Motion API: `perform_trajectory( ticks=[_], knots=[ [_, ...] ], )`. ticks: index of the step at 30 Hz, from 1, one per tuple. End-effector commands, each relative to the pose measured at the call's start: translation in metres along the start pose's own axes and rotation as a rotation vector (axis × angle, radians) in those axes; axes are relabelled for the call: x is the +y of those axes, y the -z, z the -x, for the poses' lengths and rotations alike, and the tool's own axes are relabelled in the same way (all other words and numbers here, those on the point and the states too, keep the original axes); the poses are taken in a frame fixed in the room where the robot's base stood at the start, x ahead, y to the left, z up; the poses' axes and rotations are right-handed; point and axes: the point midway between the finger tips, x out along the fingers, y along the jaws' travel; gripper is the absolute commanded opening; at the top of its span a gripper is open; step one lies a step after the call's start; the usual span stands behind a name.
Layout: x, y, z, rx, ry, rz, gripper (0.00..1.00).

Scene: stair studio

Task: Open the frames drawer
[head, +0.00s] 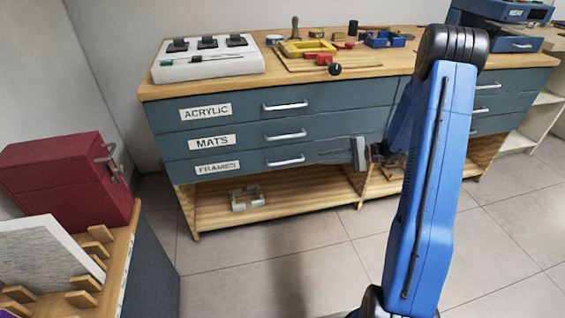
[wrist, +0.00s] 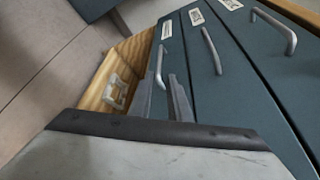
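The frames drawer (head: 240,167) is the lowest of the left stack in the grey-blue cabinet, labelled FRAMES, and its front is flush with the drawers above. Its silver bar handle (head: 286,161) also shows in the wrist view (wrist: 160,66). My gripper (head: 322,154) is just right of this handle in the head view, at about its height. In the wrist view my gripper's two fingers (wrist: 160,80) are apart, pointing along the cabinet front, with the near end of the handle seen between their tips. The fingers look empty; contact with the handle cannot be told.
The MATS drawer (head: 245,139) and ACRYLIC drawer (head: 240,110) above are shut. An open wooden shelf (head: 290,201) below holds a small pale frame-like object (head: 247,198). A red case (head: 70,180) stands at left. The tiled floor (head: 280,262) before the cabinet is clear.

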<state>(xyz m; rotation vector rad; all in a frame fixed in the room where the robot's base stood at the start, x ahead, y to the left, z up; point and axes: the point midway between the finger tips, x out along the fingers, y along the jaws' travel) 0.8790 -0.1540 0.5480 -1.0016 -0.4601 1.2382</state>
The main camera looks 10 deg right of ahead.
Motion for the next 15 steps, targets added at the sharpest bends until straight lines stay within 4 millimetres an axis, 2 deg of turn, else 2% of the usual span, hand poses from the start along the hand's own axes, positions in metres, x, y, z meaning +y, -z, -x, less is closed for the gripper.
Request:
perform_trajectory(
  ticks=[5,15],
  knots=[
    [0.001,-0.001,-0.021,-0.003,-0.003,-0.001,0.17],
    [0.001,-0.001,-0.082,-0.003,-0.003,-0.001,0.17]
  ],
)
